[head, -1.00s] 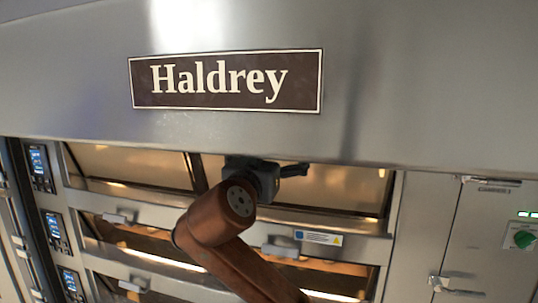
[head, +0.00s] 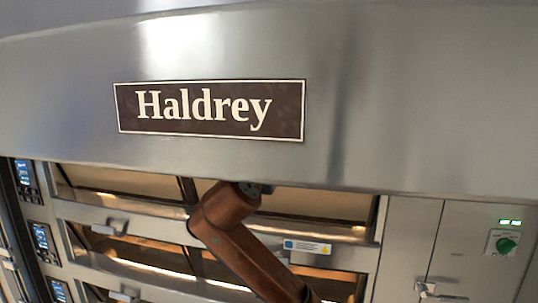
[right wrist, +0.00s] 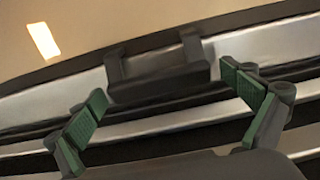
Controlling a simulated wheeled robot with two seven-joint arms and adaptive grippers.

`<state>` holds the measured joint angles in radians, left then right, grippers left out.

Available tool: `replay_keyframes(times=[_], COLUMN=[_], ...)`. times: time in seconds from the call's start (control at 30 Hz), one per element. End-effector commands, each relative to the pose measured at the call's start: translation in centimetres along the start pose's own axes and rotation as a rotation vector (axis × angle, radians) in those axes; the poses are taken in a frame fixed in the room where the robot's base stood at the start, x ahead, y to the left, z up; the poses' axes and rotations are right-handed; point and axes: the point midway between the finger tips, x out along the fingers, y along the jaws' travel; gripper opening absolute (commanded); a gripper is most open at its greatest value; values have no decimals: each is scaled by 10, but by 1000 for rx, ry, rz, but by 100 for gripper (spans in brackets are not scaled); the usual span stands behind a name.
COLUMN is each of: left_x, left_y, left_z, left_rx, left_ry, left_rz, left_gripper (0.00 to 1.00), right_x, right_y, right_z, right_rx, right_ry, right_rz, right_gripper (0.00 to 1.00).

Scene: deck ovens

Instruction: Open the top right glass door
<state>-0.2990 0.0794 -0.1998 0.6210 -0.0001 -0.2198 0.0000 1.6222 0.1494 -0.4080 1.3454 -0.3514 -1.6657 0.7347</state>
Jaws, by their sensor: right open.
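The top right glass door (head: 325,205) shows in the head view as a shut, brown-tinted pane below the steel hood. My right arm reaches up in front of it, and my right gripper is hidden there behind the hood's lower edge. In the right wrist view, a dark grey bracket handle (right wrist: 160,82) stands out from a steel strip below a glass pane (right wrist: 130,30). My right gripper (right wrist: 163,89) is open, its green-padded fingers on either side of the handle, with a gap to it on each side. My left gripper is not in view.
The steel hood (head: 400,130) with the Haldrey sign (head: 210,109) overhangs the doors. Lit lower decks show below, with a handle (head: 108,228) at the left. Control panels (head: 42,237) line the left. A cabinet with a green knob (head: 505,245) stands at the right.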

Motion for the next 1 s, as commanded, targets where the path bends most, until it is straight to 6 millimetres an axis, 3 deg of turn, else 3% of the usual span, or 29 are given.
replay_keyframes(times=[0.13, 1.0], left_x=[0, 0], left_y=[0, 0], left_z=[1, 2], left_rx=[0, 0], left_ry=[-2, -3], left_rz=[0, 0], left_gripper=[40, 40], right_x=[0, 0], right_y=[0, 0], right_z=[1, 0], right_rx=[0, 0], right_ry=[0, 1], right_rz=[0, -1], right_gripper=[98, 38])
